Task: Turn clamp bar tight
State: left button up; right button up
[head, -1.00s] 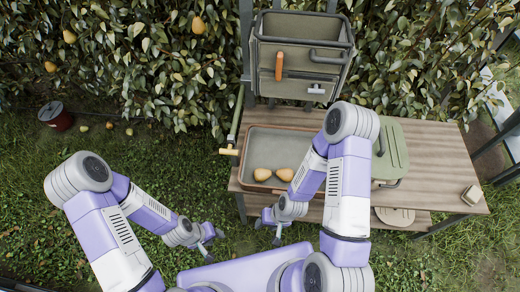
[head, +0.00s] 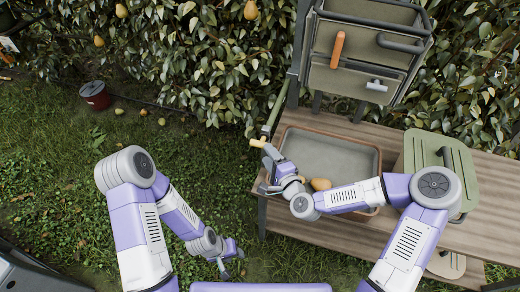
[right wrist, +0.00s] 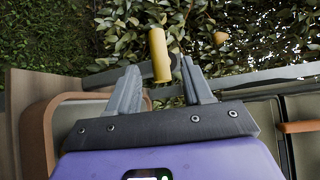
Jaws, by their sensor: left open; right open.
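The clamp bar appears to be the short yellow bar (head: 257,143) at the lower end of a green rail, by the left side of the wooden bench. In the right wrist view the yellow bar (right wrist: 159,50) stands nearly upright in the picture, between and beyond the fingertips. My right gripper (head: 264,171) is open at the bench's left edge, just below the bar; its spread fingers (right wrist: 160,68) show in the wrist view with no visible contact. My left gripper (head: 232,266) is open and empty above the grass, left of the bench.
A tray (head: 378,165) with a pear (head: 320,184) is on the bench (head: 490,205), partly under my right arm. A green lidded box (head: 462,165) is at right. A rack with an orange handle (head: 337,50) stands behind. Hedge lies beyond; a red bucket (head: 95,96) is on the grass.

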aim_at(259, 145)
jog(key=b+x, duration=0.1)
jog(key=x, duration=0.6)
jog(key=shift+s, duration=0.1)
jog(key=shift+c, duration=0.5)
grip_shut()
jog(key=shift+r+n+g+p, duration=0.2)
jog(key=shift+n+g+p, duration=0.1)
jog(key=shift+p, duration=0.25)
jog(key=n+g+h+p, duration=0.1)
jog(key=n+h+p, duration=0.1)
jog(key=p, duration=0.5)
jog(key=n+g+h+p, duration=0.2)
jog(key=h+p, duration=0.2)
jog(key=p, duration=0.4)
jog(key=n+g+h+p, duration=0.2)
jog(key=h+p, duration=0.1)
jog(key=p, duration=0.4)
jog(key=shift+n+h, duration=0.3)
jog(key=shift+s+f+n+g+h+p, duration=0.15)
jog(key=shift+n+g+h+p, duration=0.15)
jog(key=shift+h+p, duration=0.35)
jog(key=shift+w+f+n+g+h+p, duration=0.15)
jog(key=shift+n+g+h+p, duration=0.25)
jog(key=shift+p, duration=0.3)
jog(key=shift+s+d, duration=0.1)
